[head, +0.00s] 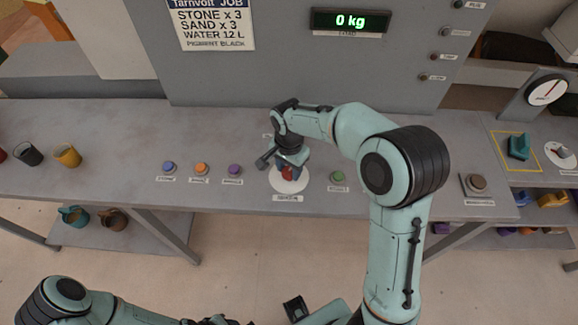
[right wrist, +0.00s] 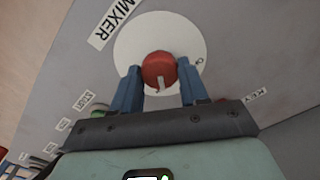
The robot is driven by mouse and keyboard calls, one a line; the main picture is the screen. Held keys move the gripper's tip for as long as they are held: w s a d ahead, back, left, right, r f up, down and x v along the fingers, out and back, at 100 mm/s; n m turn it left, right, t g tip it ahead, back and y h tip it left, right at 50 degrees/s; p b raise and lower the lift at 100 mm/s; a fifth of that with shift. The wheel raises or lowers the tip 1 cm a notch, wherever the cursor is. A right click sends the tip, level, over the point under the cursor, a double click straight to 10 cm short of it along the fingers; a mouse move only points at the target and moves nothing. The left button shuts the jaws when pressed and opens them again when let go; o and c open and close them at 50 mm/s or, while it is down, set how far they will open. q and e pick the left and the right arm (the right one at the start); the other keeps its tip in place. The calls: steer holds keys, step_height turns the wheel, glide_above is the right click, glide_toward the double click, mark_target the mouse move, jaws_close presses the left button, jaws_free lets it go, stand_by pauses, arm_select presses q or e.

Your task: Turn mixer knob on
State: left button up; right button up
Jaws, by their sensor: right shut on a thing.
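The red mixer knob (right wrist: 159,70) has a pale pointer mark and sits on a white round dial plate (right wrist: 190,40) with a MIXER label (right wrist: 115,22) beside it. In the head view the dial plate (head: 289,181) lies on the grey bench, with the red knob (head: 287,173) partly hidden. My right gripper (right wrist: 160,82) has its two blue fingers on either side of the knob and is shut on it. It reaches down onto the dial in the head view (head: 288,171). My left arm shows at the lower left, but its gripper fingers cannot be made out.
Blue (head: 169,167), orange (head: 201,168) and purple (head: 235,170) buttons stand left of the dial, a green button (head: 337,177) right of it. Dark (head: 28,154) and orange (head: 67,155) cups stand at far left. The display (head: 350,21) reads 0 kg.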

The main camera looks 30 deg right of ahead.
mark_target(289, 171)
arm_select(q)
steer(key=shift+w+r, duration=0.1)
steer(key=shift+r, duration=0.05)
arm_select(e)
steer(key=shift+m, duration=1.2)
steer(key=o, duration=1.1)
steer(key=shift+c, duration=0.2)
steer(key=shift+r, duration=0.15)
arm_select(q)
steer(key=shift+w+r+p, duration=0.3)
steer(key=shift+r+p, duration=0.15)
steer(key=shift+r, duration=0.1)
steer(key=shift+w+r+p, duration=0.3)
steer(key=shift+r+p, duration=0.15)
steer(key=shift+r, duration=0.05)
arm_select(e)
step_height(289, 171, up, 13)
arm_select(q)
steer(key=shift+s, duration=0.1)
